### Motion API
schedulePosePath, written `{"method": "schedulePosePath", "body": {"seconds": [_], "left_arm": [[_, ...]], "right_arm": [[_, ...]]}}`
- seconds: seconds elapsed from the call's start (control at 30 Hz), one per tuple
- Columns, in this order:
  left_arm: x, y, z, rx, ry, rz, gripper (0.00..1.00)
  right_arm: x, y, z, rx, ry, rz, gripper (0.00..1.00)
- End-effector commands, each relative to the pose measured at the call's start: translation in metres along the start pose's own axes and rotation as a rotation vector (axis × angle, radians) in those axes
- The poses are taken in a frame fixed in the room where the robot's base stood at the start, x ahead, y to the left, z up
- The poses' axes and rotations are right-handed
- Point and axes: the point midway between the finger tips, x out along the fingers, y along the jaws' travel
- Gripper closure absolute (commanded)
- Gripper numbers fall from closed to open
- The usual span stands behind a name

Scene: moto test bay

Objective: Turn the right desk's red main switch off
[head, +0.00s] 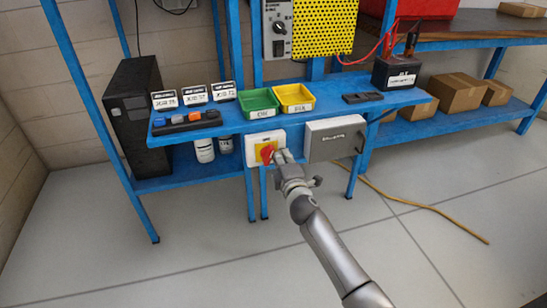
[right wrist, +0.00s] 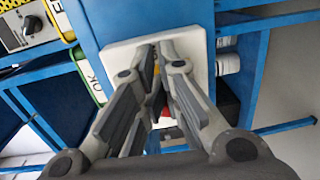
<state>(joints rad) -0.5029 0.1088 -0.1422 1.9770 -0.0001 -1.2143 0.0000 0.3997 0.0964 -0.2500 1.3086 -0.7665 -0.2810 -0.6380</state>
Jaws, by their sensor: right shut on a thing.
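The red main switch (head: 267,154) sits on a yellow plate in a white box (head: 251,150) on the front of the blue desk (head: 226,129). My right gripper (head: 279,156) reaches it from the lower right and is shut on the switch's red handle. In the right wrist view the two fingers (right wrist: 160,60) close in front of the white box (right wrist: 117,57). Only slivers of red and yellow show between them, so the handle's exact angle is hidden. My left gripper is in neither view.
A grey lidded box (head: 335,138) is mounted just right of the switch. Green (head: 259,104) and yellow (head: 294,98) bins stand on the desk above. A yellow cable (head: 430,207) lies on the otherwise clear floor at right.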

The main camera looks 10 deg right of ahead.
Motion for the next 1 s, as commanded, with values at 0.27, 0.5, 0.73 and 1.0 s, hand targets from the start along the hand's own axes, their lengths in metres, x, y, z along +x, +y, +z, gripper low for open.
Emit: {"method": "schedulePosePath", "body": {"seconds": [0.27,0.5,0.73,1.0], "left_arm": [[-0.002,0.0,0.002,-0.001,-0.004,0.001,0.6],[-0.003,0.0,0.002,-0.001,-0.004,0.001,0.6],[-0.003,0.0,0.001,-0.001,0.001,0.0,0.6],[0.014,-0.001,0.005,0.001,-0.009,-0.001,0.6]], "right_arm": [[0.002,0.039,-0.029,0.022,0.06,0.074,1.0],[0.003,0.038,-0.026,0.022,0.06,0.074,1.0],[0.003,0.036,-0.019,0.022,0.06,0.073,1.0],[-0.007,0.036,-0.018,0.023,0.061,0.073,1.0]]}}
